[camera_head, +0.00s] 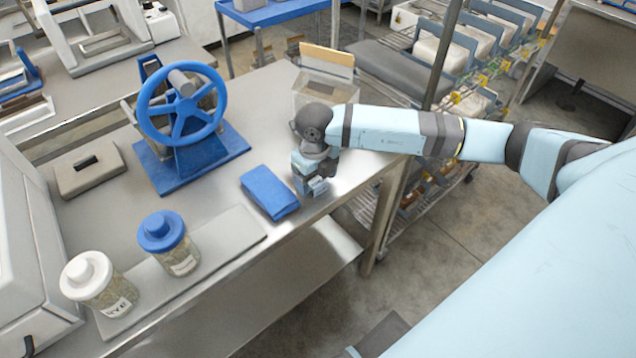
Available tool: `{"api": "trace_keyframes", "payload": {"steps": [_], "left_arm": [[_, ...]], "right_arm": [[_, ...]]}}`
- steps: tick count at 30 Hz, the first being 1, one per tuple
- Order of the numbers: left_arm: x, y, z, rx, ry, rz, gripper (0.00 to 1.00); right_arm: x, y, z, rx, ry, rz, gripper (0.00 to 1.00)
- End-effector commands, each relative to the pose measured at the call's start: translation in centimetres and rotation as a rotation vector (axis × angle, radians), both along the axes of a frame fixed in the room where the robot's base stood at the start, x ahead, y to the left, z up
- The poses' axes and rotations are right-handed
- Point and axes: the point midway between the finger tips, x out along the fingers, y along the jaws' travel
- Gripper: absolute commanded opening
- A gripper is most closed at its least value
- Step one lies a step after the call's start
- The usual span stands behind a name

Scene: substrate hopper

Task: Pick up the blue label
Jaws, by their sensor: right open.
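A flat blue piece (270,192), the closest match to the blue label, lies on the steel table near its front edge. Its surface shows no readable print. My right gripper (315,188) points down at the table just to the right of this piece, apart from it. The gripper is open. Its fingers are small and partly hidden by the wrist, and a bluish part shows at their tips. My left gripper is not in view.
A blue handwheel machine (184,115) stands behind the blue piece. Two jars, one blue-lidded (168,243) and one white-lidded (98,283), stand at the front left on a grey board (222,236). A clear box (322,92) stands behind my right wrist.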

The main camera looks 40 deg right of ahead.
Motion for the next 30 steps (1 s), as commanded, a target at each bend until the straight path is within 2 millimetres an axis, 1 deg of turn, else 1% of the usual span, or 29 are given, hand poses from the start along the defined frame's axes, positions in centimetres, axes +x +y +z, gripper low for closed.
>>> {"api": "trace_keyframes", "payload": {"steps": [1,3,9,10,11,12,14,15,16,17,26,30], "left_arm": [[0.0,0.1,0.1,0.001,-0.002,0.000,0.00],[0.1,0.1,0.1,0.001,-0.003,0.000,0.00],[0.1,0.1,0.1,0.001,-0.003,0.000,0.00],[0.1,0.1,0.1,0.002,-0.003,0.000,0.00],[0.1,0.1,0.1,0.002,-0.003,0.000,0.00],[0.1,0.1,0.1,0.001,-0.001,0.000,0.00],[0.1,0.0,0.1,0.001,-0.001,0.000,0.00],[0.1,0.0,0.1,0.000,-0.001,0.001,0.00],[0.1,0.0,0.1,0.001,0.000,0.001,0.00],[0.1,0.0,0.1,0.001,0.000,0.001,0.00],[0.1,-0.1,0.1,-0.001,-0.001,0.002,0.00],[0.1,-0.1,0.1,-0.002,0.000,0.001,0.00]], "right_arm": [[0.0,0.0,-0.7,0.000,0.000,0.000,0.74],[0.0,0.0,-1.3,-0.001,0.000,0.000,0.74],[0.0,0.0,-1.4,0.000,-0.001,0.000,0.74],[0.0,0.0,-1.4,0.000,-0.001,0.000,0.70],[0.0,0.0,-1.4,0.000,-0.001,0.000,0.63],[0.0,0.0,-1.3,0.000,-0.001,0.000,0.54],[0.0,0.0,-1.3,0.000,-0.001,0.000,0.40],[0.0,0.0,-1.3,0.000,-0.001,0.000,0.31],[0.0,0.0,-1.3,0.000,-0.001,0.000,0.24],[0.0,0.0,-1.3,0.000,-0.001,0.000,0.22],[0.0,0.0,-1.2,0.000,-0.002,0.000,0.22],[0.1,0.0,-0.3,0.001,-0.004,0.000,0.22]]}}
